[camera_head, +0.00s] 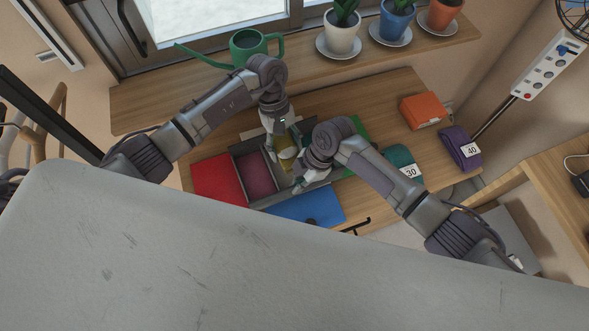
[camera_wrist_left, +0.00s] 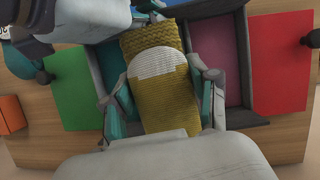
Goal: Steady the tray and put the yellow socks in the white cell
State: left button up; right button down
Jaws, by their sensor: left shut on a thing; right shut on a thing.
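The grey tray (camera_head: 240,178) stands on the wooden table. A maroon-lined cell (camera_head: 258,174) shows at its left in the head view, and the tray's grey wall shows in the left wrist view (camera_wrist_left: 246,60). The yellow socks (camera_wrist_left: 168,100), knitted with a pale patch across them, lie between the fingers of my left gripper (camera_wrist_left: 162,78), which is shut on them over the tray. My left gripper (camera_head: 287,153) is partly covered in the head view. My right gripper (camera_head: 298,186) is shut at the tray's near side; its exact contact is hidden. I cannot make out the white cell.
A red mat (camera_head: 217,178), a blue mat (camera_head: 305,206) and a green mat (camera_head: 355,130) lie around the tray. An orange bundle (camera_head: 422,110), a purple one (camera_head: 460,148) and a teal one (camera_head: 400,160) lie to the right. A watering can (camera_head: 248,45) stands behind.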

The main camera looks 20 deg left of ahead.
pick_arm(q)
jog(key=shift+m, duration=0.3)
jog(key=shift+f, duration=2.3)
jog(key=shift+f, duration=1.75)
jog(key=o, duration=1.3)
jog(key=shift+r, duration=0.15)
pick_arm(e)
jog(key=shift+d+f, duration=0.1)
pick_arm(q)
jog(key=shift+w+r, duration=0.1)
jog(key=shift+r, duration=2.8)
